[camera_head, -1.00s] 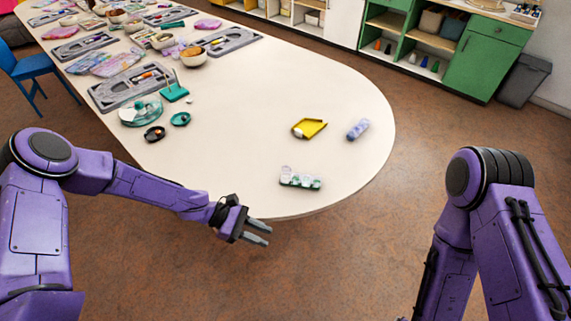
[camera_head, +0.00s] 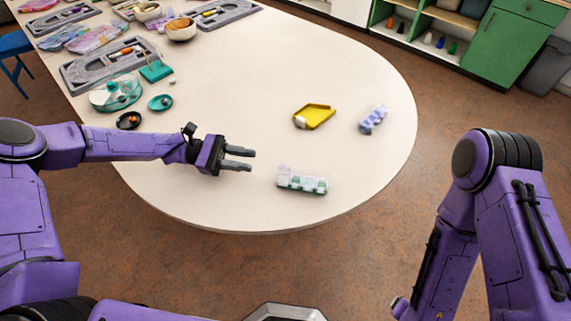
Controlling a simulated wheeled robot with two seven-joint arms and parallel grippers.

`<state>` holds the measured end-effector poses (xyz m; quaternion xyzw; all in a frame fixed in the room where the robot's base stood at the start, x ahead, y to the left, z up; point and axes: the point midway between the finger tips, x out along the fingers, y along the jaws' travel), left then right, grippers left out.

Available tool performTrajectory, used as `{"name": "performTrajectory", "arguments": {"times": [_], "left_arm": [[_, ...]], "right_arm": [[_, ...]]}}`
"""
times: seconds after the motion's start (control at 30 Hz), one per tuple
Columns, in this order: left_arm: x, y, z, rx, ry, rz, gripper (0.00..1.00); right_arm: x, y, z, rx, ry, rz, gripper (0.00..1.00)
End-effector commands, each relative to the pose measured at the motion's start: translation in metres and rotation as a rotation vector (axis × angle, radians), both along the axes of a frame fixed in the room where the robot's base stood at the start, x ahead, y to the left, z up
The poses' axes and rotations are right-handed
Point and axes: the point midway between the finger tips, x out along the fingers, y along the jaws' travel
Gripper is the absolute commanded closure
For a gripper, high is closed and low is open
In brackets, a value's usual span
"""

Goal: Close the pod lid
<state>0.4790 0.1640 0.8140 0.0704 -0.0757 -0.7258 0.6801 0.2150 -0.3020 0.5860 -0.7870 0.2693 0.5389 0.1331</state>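A small green-and-white pod case (camera_head: 303,185) with several compartments lies near the table's rounded front edge. A clear lid (camera_head: 284,171) seems to stand up at its left end; the other lids look flat, though they are small in view. My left gripper (camera_head: 246,159) is left of the case and apart from it. Its two fingers point right with a gap between them, and nothing is between them. My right arm comes in at the right, and its gripper is out of view.
A yellow tray (camera_head: 318,118) and a lilac pod strip (camera_head: 374,119) lie behind the case on the white table (camera_head: 255,90). Teal dishes (camera_head: 161,102), a black dish (camera_head: 129,120) and grey bead boards (camera_head: 78,75) are at the left. The middle is clear.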

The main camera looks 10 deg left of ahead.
Motion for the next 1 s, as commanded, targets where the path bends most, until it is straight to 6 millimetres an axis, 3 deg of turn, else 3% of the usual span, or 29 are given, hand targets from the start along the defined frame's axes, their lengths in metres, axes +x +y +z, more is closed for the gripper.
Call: {"name": "performTrajectory", "arguments": {"times": [0.5,0.87,0.97,1.0], "left_arm": [[-0.004,-0.095,0.000,0.001,0.004,-0.004,0.70],[-0.004,-0.106,-0.002,0.002,0.003,-0.003,0.70],[-0.004,-0.105,-0.002,0.002,0.003,-0.003,0.99],[-0.004,-0.105,-0.002,0.002,0.003,-0.003,1.00]], "right_arm": [[0.000,0.000,0.025,0.000,-0.002,0.000,0.22],[0.000,0.000,0.025,0.000,-0.001,0.000,0.22],[0.000,0.000,0.025,0.000,-0.001,0.000,0.22],[0.000,0.000,0.025,0.000,-0.001,0.000,0.22]]}}
